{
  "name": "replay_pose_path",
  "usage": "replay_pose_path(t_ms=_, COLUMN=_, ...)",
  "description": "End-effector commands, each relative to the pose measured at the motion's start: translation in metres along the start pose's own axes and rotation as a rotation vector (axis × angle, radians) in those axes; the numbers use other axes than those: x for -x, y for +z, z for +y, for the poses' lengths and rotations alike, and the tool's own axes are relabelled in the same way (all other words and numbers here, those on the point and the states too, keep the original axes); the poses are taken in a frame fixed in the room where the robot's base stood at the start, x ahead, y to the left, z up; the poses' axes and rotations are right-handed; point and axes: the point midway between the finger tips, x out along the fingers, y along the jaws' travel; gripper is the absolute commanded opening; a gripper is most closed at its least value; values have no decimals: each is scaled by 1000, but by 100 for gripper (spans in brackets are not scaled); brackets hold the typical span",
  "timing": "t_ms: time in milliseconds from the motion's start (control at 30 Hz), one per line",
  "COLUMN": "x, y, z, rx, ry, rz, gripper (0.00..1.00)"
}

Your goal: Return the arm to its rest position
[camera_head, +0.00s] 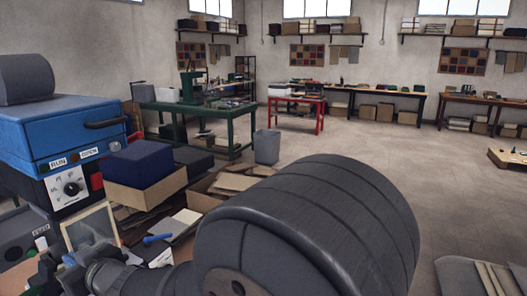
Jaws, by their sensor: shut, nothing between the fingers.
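My arm fills the lower middle of the head view as a large dark grey rounded link. My gripper (58,270) shows small at the lower left, beyond that link. It is shut and empty, in front of the blue machine (65,130) and a pale framed panel (91,229). Its fingertips are small and partly cut off by the lower edge, so their exact distance from these things is unclear.
A dark blue block sits in a cardboard box (145,190) beside the machine. Open cartons (235,183) and a grey bin (266,147) stand behind my arm. A green workbench (190,107) and red table (296,103) stand farther back. The floor at right is largely clear.

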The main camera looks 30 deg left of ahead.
Motion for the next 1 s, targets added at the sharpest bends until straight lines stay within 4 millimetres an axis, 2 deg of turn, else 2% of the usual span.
replay_pose_path(t_ms=500, x=-45, y=20, z=21, rx=-2, ry=-30, rz=142, gripper=0)
replay_pose_path(t_ms=1000, x=-76, y=48, z=45, rx=-2, ry=-41, rz=287, gripper=0)
